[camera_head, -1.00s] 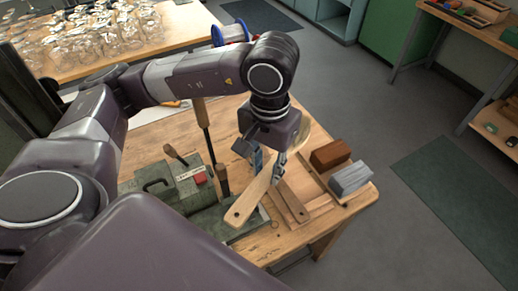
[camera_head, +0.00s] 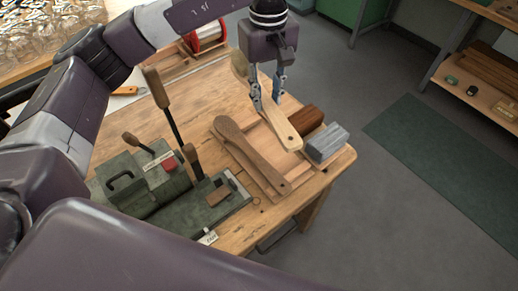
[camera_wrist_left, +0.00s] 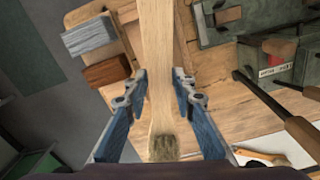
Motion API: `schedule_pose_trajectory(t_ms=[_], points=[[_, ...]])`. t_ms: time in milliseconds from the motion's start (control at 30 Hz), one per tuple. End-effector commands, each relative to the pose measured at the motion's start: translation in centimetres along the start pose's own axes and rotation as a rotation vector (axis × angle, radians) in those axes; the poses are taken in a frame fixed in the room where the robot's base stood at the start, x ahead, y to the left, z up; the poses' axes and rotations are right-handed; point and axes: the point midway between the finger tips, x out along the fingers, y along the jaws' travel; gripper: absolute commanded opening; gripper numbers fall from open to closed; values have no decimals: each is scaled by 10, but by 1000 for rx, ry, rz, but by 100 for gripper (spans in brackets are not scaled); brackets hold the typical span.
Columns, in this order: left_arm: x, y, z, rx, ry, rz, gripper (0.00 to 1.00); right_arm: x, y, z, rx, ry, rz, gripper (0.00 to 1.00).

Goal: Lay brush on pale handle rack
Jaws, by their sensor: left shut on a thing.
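My left gripper (camera_head: 269,100) is shut on the pale wooden brush (camera_head: 283,124) and holds it over the wooden rack (camera_head: 262,141). The brush's holed handle end points toward the rack's right side, near the blocks. In the left wrist view the handle (camera_wrist_left: 157,42) runs between the fingers (camera_wrist_left: 160,80), with the bristle tuft (camera_wrist_left: 166,148) toward the wrist. A darker brown handle (camera_head: 246,150) lies along the rack's left side. I cannot tell whether the brush touches the rack. My right gripper is not in view.
A brown block (camera_head: 309,118) and a grey block (camera_head: 328,143) sit at the rack's right. A green machine (camera_head: 150,180) with upright levers stands left of the rack. A red spool (camera_head: 207,37) is at the back. The table's right edge is close.

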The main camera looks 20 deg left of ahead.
Motion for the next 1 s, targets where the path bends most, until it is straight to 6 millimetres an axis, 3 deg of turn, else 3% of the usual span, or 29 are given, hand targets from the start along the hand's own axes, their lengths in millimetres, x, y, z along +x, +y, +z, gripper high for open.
schedule_pose_trajectory(t_ms=[133, 367, 467, 800, 1000], points=[[-5, 26, -8, -152, 7, -2, 0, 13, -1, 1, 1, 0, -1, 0], [-3, 38, -13, -250, 11, -7, 0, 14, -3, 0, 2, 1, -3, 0], [15, 37, -13, -254, 9, -11, 0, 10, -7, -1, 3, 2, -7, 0], [105, 36, -13, -251, 8, -11, 0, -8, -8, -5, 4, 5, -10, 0], [139, 37, -14, -251, 9, -7, 0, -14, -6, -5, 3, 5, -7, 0]])
